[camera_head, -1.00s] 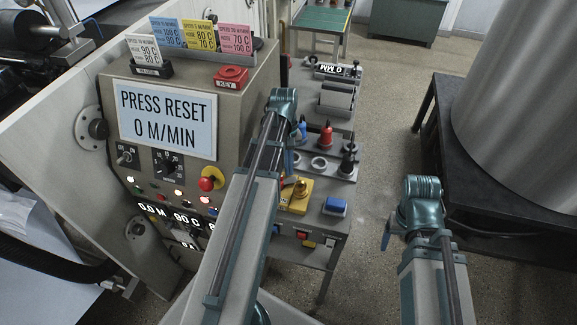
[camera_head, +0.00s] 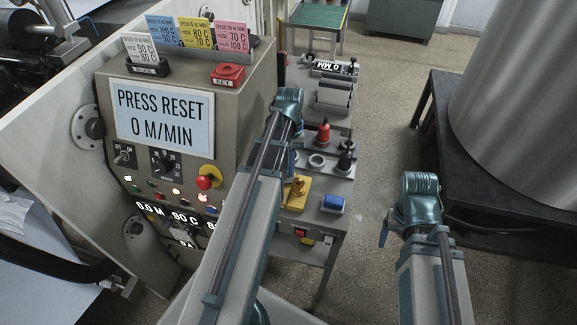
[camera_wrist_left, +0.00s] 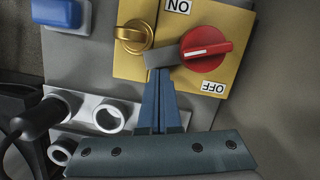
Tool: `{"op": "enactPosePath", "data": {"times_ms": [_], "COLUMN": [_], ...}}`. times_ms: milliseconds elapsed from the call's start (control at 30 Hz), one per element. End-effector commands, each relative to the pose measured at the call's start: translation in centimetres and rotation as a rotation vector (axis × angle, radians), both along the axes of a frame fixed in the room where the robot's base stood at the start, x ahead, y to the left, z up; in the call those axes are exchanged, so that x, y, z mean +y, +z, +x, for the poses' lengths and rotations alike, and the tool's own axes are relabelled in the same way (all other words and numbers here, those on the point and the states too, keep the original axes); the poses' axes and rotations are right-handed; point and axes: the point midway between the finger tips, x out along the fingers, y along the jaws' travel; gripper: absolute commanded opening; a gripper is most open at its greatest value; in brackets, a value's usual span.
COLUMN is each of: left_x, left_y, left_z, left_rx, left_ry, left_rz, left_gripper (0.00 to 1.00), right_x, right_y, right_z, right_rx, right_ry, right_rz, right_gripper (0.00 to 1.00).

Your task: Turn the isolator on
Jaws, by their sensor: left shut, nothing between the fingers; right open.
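The isolator is a yellow plate (camera_wrist_left: 125,62) with a red rotary knob (camera_wrist_left: 206,49). A brass key-like piece (camera_wrist_left: 135,37) sits on the plate left of the knob. My left gripper (camera_wrist_left: 163,72) is shut and empty, in front of the plate, its tip close to the knob's left edge; I cannot tell if they touch. In the head view the yellow plate (camera_head: 297,204) is partly behind my left arm. My right gripper (camera_head: 384,234) is open, mostly hidden, over the floor.
A blue block (camera_head: 333,203) sits right of the isolator, and pegs and rings (camera_head: 317,161) stand behind it. The control cabinet (camera_head: 115,85) with a "PRESS RESET 0 M/MIN" screen is on the left. A dark table with a large roll (camera_head: 520,110) is on the right.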

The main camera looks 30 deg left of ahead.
Motion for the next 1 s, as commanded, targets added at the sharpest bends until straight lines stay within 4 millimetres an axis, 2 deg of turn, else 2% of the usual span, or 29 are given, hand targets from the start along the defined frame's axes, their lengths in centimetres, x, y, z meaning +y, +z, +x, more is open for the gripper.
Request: {"op": "enactPosePath", "data": {"times_ms": [267,1000], "left_x": [-0.9,-1.5], "left_y": [0.0,0.0], "left_z": [-0.6,-1.1], "left_rx": [0.001,0.000], "left_ry": [-0.169,-0.167], "left_rz": [0.000,0.000], "left_gripper": [0.00,0.00], "right_x": [0.0,0.0], "right_y": [0.0,0.0], "right_z": [0.0,0.0], "right_rx": [0.000,0.000], "right_ry": [0.000,0.000], "right_rz": [0.000,0.000], "right_gripper": [0.76,0.76]}}
